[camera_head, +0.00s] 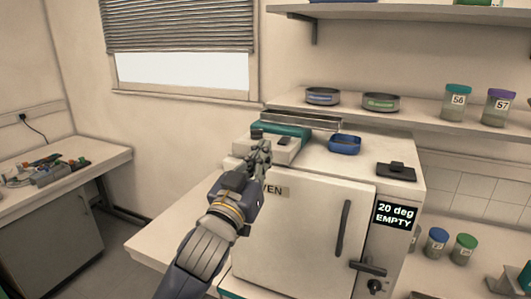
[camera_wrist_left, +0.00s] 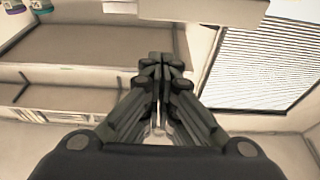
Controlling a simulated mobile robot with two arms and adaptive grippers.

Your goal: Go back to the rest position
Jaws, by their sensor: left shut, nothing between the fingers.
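My left gripper (camera_head: 258,154) is raised in front of the top left part of a white oven (camera_head: 290,230), its fingers pointing up. In the left wrist view the left gripper (camera_wrist_left: 163,62) has its fingers together with nothing between them. The oven door is closed, with a dark vertical handle (camera_head: 343,228) and a display (camera_head: 394,216) reading "20 deg EMPTY". The gripper covers part of the oven's label. Whether it touches the oven or the device behind it I cannot tell. My right gripper is not in view.
On the oven top are a teal and white device (camera_head: 283,146), a blue tray (camera_head: 344,144) and a dark block (camera_head: 396,170). A shelf behind holds two round tins and lidded jars 56 (camera_head: 456,103) and 57 (camera_head: 497,108). A side bench (camera_head: 60,165) stands left, with open floor between.

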